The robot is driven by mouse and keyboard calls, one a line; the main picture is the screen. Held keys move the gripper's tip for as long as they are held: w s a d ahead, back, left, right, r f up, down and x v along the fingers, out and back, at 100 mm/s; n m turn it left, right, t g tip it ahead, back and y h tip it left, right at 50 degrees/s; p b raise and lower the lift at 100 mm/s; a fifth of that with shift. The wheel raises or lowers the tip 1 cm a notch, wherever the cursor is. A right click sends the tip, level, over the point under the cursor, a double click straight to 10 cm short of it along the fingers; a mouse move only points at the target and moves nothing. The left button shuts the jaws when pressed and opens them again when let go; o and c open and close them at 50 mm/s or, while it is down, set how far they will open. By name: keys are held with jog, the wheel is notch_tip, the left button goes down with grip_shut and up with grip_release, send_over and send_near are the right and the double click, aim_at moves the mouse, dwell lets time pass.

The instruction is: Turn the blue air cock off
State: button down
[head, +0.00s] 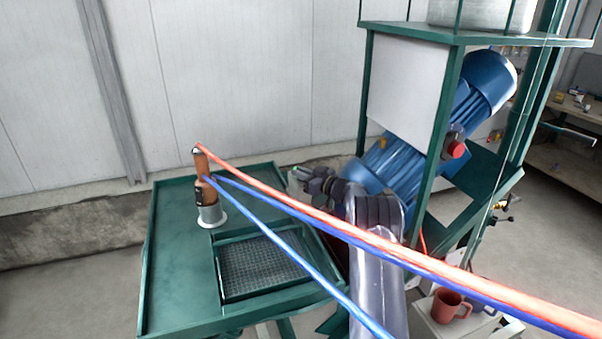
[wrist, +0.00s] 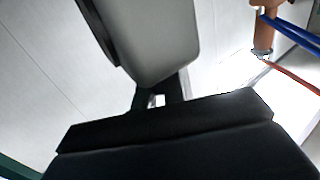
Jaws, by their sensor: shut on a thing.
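A copper-coloured spray tool (head: 205,185) stands upright in a pale round holder (head: 211,216) on the green table. Blue hoses (head: 270,238) and a red hose (head: 270,190) run from it to the lower right. I cannot make out a blue cock handle. My gripper (head: 304,178) is right of the tool, clearly apart from it. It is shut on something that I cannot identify. A pale greenish patch shows at its tips. In the wrist view, dark and grey gripper parts (wrist: 160,98) fill the middle, and the tool (wrist: 265,35) shows at the upper right.
The green table (head: 175,260) has a raised rim and a mesh-floored recess (head: 262,268). A green frame (head: 450,110) with a blue motor (head: 485,85) and a red knob (head: 457,149) stands right. A red mug (head: 449,306) is at the lower right. The hoses cross in front of my arm.

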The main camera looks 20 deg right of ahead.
dwell(0.3)
jog(key=c, duration=1.5)
grip_release()
jog(key=shift+r, duration=0.1)
notch_tip(320, 180, up, 10)
jog(key=shift+f+b, duration=0.1)
jog(key=shift+b, duration=0.95)
jog(key=shift+o, duration=0.3)
